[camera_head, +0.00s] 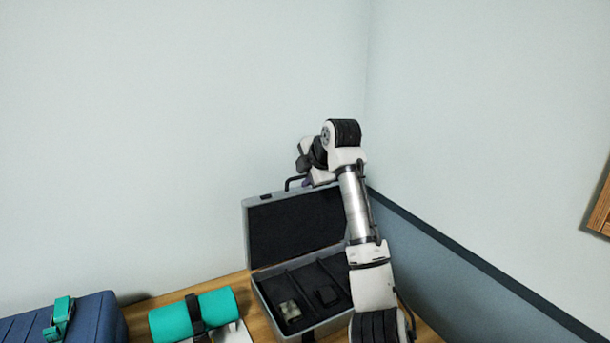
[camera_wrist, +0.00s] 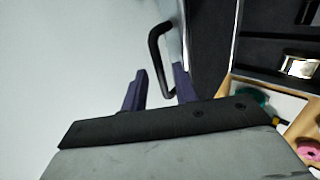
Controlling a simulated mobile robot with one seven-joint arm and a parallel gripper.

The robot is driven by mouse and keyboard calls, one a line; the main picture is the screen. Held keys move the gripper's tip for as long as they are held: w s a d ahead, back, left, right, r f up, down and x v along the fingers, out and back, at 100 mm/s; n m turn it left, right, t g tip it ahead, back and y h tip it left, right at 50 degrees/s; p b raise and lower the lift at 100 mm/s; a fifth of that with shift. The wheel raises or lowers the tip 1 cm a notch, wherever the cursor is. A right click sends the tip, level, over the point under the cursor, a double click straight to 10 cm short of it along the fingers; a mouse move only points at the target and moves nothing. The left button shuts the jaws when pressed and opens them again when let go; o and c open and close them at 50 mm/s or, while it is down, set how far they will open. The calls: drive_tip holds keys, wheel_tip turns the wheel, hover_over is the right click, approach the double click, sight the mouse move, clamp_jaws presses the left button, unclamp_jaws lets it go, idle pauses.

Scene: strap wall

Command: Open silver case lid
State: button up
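The silver case (camera_head: 263,295) stands on the wooden table with its lid (camera_head: 247,232) raised, roughly upright, showing a black lining. Its black carry handle (camera_head: 290,182) is on the lid's top edge. In the wrist view the handle (camera_wrist: 154,50) reaches toward the purple fingers of my gripper (camera_wrist: 160,84). The fingers are apart, one on the handle's outer side and one near the lid edge, with part of the handle between them. I cannot tell whether either finger touches it. In the head view my arm hides the right part of the case and most of the gripper.
The case base has dividers and small items (camera_head: 290,310). A teal roll with a black strap (camera_head: 172,322) lies left of the case, and a blue case (camera_head: 95,318) is farther left. Walls stand close behind and to the right.

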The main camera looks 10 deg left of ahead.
drive_tip(key=b+v, duration=0.4)
drive_tip(key=v, duration=0.9)
drive_tip(key=shift+s+r+b, duration=0.25)
drive_tip(key=shift+r+b, duration=0.05)
drive_tip(key=shift+r, duration=0.05)
